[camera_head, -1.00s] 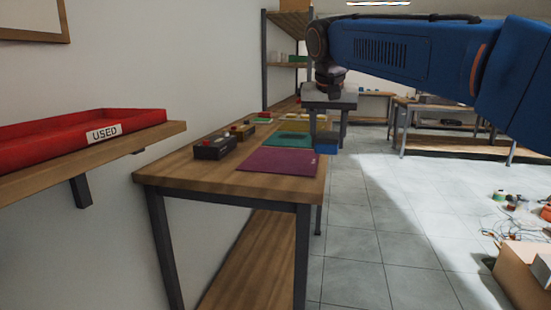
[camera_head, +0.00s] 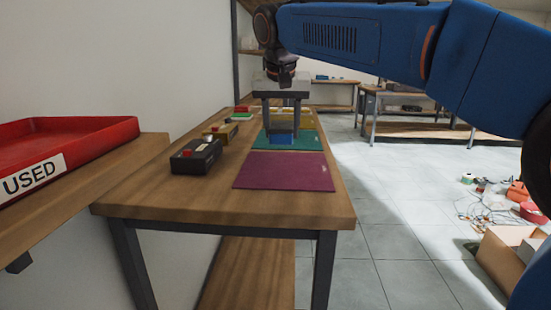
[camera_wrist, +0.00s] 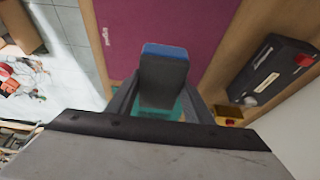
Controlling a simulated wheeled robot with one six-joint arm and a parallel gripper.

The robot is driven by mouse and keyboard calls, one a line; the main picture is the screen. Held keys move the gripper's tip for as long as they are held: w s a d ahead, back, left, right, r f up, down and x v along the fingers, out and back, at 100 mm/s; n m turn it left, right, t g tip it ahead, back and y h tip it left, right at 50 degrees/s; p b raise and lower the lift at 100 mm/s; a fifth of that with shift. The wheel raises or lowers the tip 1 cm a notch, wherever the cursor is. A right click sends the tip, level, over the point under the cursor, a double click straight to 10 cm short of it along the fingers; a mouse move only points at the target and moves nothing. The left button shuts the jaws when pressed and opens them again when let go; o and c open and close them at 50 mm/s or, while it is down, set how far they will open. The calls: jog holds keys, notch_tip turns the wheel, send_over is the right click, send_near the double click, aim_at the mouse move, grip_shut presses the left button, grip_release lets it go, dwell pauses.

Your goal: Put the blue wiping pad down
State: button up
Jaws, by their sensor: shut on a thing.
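My gripper (camera_head: 281,110) points down over the teal mat (camera_head: 308,137) on the wooden table (camera_head: 200,208). It is shut on the blue wiping pad (camera_head: 282,138), which shows low between the fingers. In the wrist view the pad (camera_wrist: 164,50) is a blue edge on a grey block between the fingers. I cannot tell whether it touches the mat. The purple mat (camera_head: 285,171) lies nearer on the table. A red tray (camera_head: 75,138) labelled USED stands on the shelf at the left.
A dark box (camera_head: 196,157) with a red button and a yellow box (camera_head: 222,131) stand along the table's left side. The purple mat is bare. Cables and an open carton (camera_head: 508,255) lie on the floor at the right.

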aim_at(282, 165)
jog(key=shift+f, duration=3.85)
jog(key=o, duration=0.9)
jog(key=shift+f, duration=0.1)
